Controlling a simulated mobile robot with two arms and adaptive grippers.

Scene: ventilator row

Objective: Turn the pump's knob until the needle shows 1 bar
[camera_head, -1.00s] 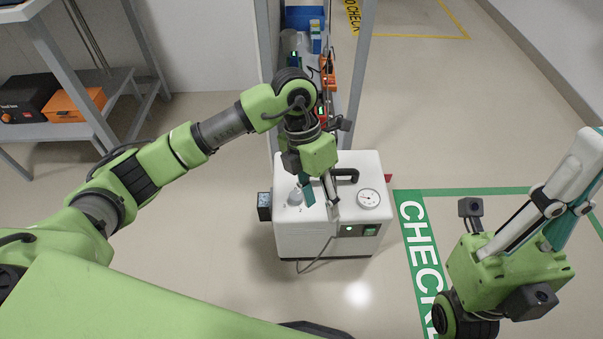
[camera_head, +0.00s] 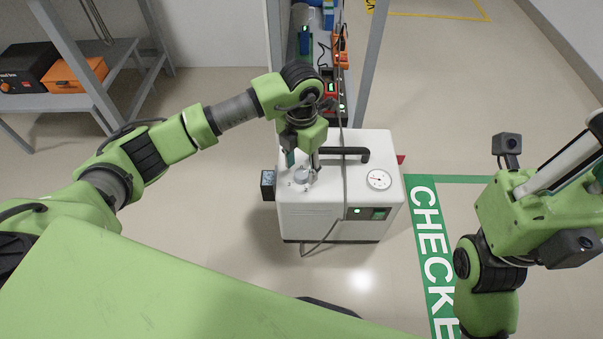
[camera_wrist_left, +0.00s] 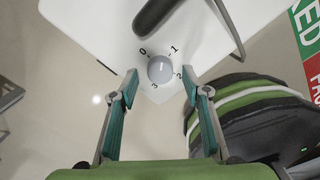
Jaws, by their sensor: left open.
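The pump (camera_head: 330,218) is a white box on the floor with a black handle on top. Its pale round knob (camera_head: 302,175) is at the top left; in the left wrist view the knob (camera_wrist_left: 161,69) has marks 0, 1, 2 and 3 around it. The round gauge (camera_head: 379,179) is at the top right; its needle is too small to read. My left gripper (camera_head: 301,159) is open above the knob. In the left wrist view its fingertips (camera_wrist_left: 160,79) lie to either side of the knob, with no clear contact. My right gripper (camera_head: 582,165) is off to the right, its fingertips unclear.
A grey rack (camera_head: 361,70) with devices stands behind the pump. A cable hangs over the pump's front. A shelf (camera_head: 85,85) with orange and black boxes is at the left. The floor right of the pump has a green CHECKED marking (camera_head: 432,255).

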